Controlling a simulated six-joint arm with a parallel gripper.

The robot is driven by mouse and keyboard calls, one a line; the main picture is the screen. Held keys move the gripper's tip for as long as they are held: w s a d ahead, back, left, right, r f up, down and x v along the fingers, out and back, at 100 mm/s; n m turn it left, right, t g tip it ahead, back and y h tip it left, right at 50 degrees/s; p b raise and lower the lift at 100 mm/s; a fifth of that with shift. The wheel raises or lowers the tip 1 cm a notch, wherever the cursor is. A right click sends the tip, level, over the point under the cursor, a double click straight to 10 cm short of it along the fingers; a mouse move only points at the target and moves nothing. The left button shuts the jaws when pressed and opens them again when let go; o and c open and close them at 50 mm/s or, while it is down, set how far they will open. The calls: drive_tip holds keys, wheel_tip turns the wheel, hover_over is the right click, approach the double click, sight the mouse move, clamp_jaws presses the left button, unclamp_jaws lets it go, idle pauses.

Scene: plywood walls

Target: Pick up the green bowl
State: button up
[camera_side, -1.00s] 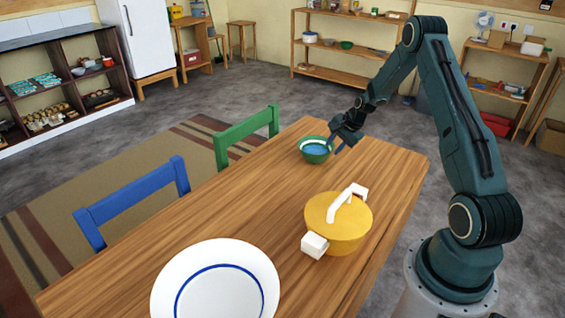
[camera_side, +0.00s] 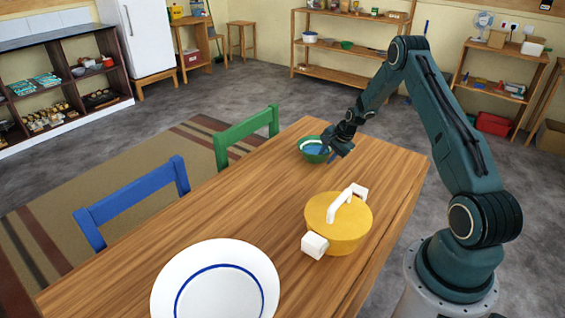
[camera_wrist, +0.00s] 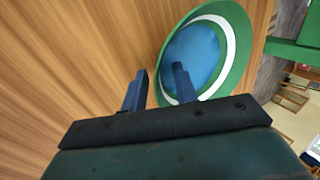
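The green bowl (camera_side: 308,156) stands upright at the far end of the wooden table. It has a blue inside and a white band below its green rim. In the wrist view the bowl (camera_wrist: 238,62) fills the upper right. My gripper (camera_side: 326,152) is at the bowl's right side, low over its rim. In the wrist view my gripper (camera_wrist: 158,82) has its two fingers apart. The right finger overlaps the bowl's inside and the left finger is over the table outside it. I cannot tell whether either finger touches the bowl.
A yellow pot (camera_side: 330,232) with a white handle stands nearer on the table (camera_side: 235,205). A white plate (camera_side: 167,290) with a blue ring lies at the near end. A green chair (camera_side: 247,130) and a blue chair (camera_side: 130,203) stand along the left side. The table's middle is clear.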

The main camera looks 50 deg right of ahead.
drive_tip(key=shift+f, duration=0.1)
idle(0.4)
clamp_jaws()
drive_tip(key=shift+w, duration=0.1)
drive_tip(key=shift+r, duration=0.3)
wheel_tip(320, 180, up, 19)
drive_tip(key=shift+r, duration=0.2)
idle(1.9)
idle(0.7)
